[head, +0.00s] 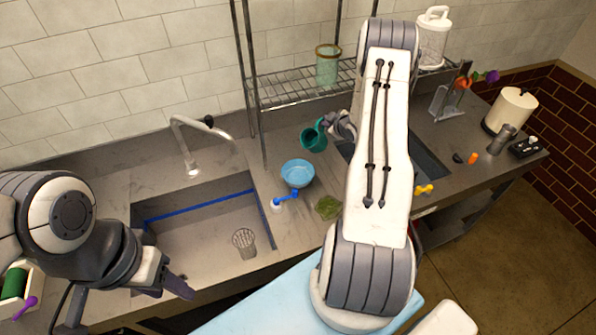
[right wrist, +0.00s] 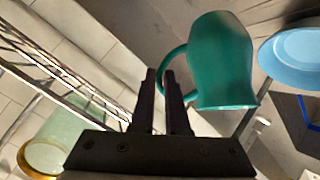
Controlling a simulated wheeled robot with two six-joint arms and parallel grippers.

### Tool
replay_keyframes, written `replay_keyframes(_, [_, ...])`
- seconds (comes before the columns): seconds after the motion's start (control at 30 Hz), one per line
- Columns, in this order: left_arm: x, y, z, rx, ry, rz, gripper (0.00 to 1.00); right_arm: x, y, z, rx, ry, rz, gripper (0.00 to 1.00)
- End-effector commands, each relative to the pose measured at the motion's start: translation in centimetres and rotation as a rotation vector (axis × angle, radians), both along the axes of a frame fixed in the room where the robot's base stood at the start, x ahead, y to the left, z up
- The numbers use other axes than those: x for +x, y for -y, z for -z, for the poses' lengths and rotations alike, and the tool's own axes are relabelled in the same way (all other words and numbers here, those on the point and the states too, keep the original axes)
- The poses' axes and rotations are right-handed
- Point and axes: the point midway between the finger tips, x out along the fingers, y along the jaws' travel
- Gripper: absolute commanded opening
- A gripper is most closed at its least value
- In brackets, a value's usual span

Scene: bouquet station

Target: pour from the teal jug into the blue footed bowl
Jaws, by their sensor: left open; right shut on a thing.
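The teal jug (head: 313,138) is held above the counter, just up and right of the blue footed bowl (head: 297,171) in the head view. The jug looks tilted toward the left; no stream shows. My right gripper (head: 342,128) is shut on the jug's handle. In the right wrist view the fingers (right wrist: 166,85) close at the handle of the jug (right wrist: 222,60), and the bowl (right wrist: 292,58) is to its right, apart from it. My left gripper (head: 178,286) is open and empty near the sink's front edge.
A sink (head: 200,230) with a faucet (head: 190,150) lies left of the bowl. A blue-topped pump bottle (head: 280,203) and a green sponge (head: 327,207) are close in front of the bowl. A wire rack (head: 300,85) with a glass jar (head: 327,65) stands behind.

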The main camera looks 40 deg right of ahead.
Motion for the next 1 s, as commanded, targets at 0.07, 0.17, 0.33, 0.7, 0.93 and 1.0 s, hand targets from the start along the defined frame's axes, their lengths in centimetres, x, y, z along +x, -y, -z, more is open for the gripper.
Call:
replay_keyframes(0.07, [0.0, 0.0, 0.0, 0.000, 0.000, 0.000, 0.50, 0.1, 0.0, -0.1, -0.001, 0.003, 0.000, 0.00])
replay_keyframes(0.17, [0.0, 0.0, 0.0, 0.000, 0.000, 0.000, 0.50, 0.1, 0.0, -0.1, -0.001, 0.003, 0.000, 0.00])
replay_keyframes(0.33, [0.0, 0.0, -0.1, 0.000, 0.000, 0.000, 0.50, 0.1, 0.1, -0.2, 0.003, 0.001, 0.000, 0.00])
replay_keyframes(0.7, [0.0, 0.0, -2.9, 0.000, 0.000, -0.002, 0.50, 0.5, 1.6, 0.0, 0.125, -0.052, 0.002, 0.00])
replay_keyframes(0.93, [0.0, 0.0, -4.9, 0.000, 0.000, -0.004, 0.50, 0.9, 2.4, 0.8, 0.225, -0.088, -0.005, 0.00])
replay_keyframes(1.0, [0.0, 0.0, -5.5, 0.000, 0.000, -0.005, 0.50, 1.0, 2.6, 1.0, 0.254, -0.100, -0.005, 0.00])
